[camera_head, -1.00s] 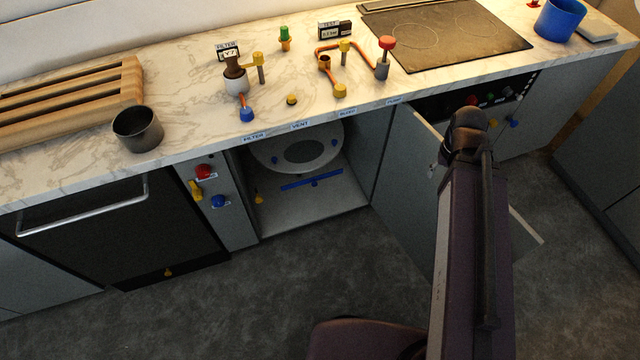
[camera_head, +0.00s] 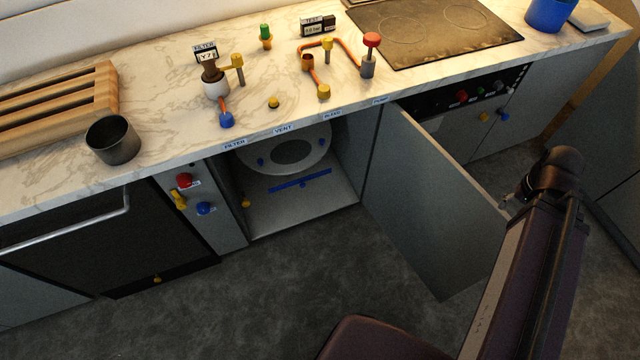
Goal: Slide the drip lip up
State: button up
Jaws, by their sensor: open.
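A blue bar (camera_head: 300,181) with a small stem lies low inside the open cabinet, in front of a white round part (camera_head: 292,152) with a dark opening; it may be the drip lip, but I cannot be sure. My gripper (camera_head: 512,199) is mostly hidden behind my own arm at the right. Only a small piece shows, close to the outer edge of the cabinet door (camera_head: 430,205); I cannot tell whether they touch. It is open, well to the right of the blue bar, and I see nothing held.
The open door stands between my gripper and the cabinet interior. A worktop (camera_head: 165,95) above carries a dark cup (camera_head: 113,140), orange piping (camera_head: 345,48) and a hob (camera_head: 430,32). Red, yellow and blue knobs sit on a panel (camera_head: 215,225) left of the opening. Dark floor in front is clear.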

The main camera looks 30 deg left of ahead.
aim_at(302, 185)
jog(key=z, duration=0.45)
jog(key=k, duration=0.95)
jog(key=u, duration=1.25)
jog(key=i, duration=0.55)
jog(key=z, duration=0.1)
